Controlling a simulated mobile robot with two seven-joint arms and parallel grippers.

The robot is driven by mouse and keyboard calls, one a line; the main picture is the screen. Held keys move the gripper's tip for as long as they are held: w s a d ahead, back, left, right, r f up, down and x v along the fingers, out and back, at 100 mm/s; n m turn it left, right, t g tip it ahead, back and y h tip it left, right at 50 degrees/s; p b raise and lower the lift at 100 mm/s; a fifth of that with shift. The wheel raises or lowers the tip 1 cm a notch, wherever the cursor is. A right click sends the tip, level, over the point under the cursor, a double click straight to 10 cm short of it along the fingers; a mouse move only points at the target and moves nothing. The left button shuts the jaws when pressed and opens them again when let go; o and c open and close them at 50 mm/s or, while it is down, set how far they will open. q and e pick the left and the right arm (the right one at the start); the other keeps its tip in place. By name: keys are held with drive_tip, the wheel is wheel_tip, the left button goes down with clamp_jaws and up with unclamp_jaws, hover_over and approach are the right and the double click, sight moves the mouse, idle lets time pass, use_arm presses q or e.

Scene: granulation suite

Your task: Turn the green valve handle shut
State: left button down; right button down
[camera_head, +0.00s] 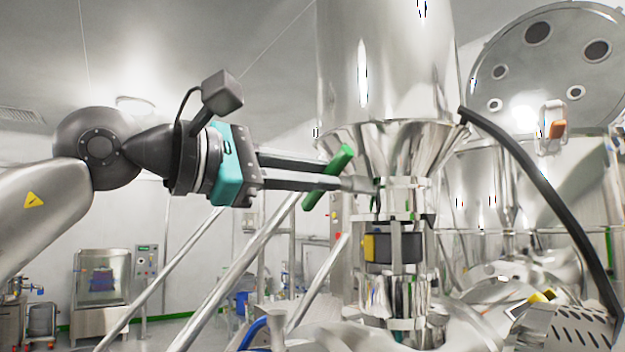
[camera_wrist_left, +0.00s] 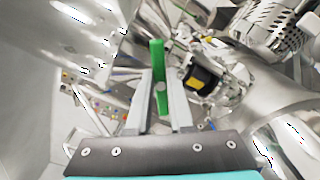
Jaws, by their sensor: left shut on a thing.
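The green valve handle (camera_head: 341,160) is a short bar on a steel stem at the side of the steel column, below the hopper cone. In the head view it stands tilted, its top leaning right. My left gripper (camera_head: 328,177) comes in from the left and is shut on the handle, with the bar's ends showing above and below the fingers. In the left wrist view the green handle (camera_wrist_left: 157,60) sits between the fingertips of the left gripper (camera_wrist_left: 161,88). My right gripper is not in view.
A steel hopper (camera_head: 385,60) rises above the valve. A black and yellow fitting (camera_head: 395,248) sits below it on the column. A black hose (camera_head: 540,190) curves down at the right. Slanted steel poles (camera_head: 240,275) stand below my left arm.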

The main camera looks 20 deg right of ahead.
use_arm(q)
drive_tip(key=shift+s+f+m+b, duration=0.1)
drive_tip(key=shift+f+m+b, duration=0.1)
drive_tip(key=shift+m, duration=1.5)
drive_tip(key=shift+s+f+m+b, duration=0.1)
drive_tip(key=shift+m+b, duration=0.05)
drive_tip(key=shift+m, duration=1.55)
drive_tip(key=c, duration=0.8)
unclamp_jaws()
drive_tip(key=b+v, duration=0.4)
drive_tip(key=v, duration=1.1)
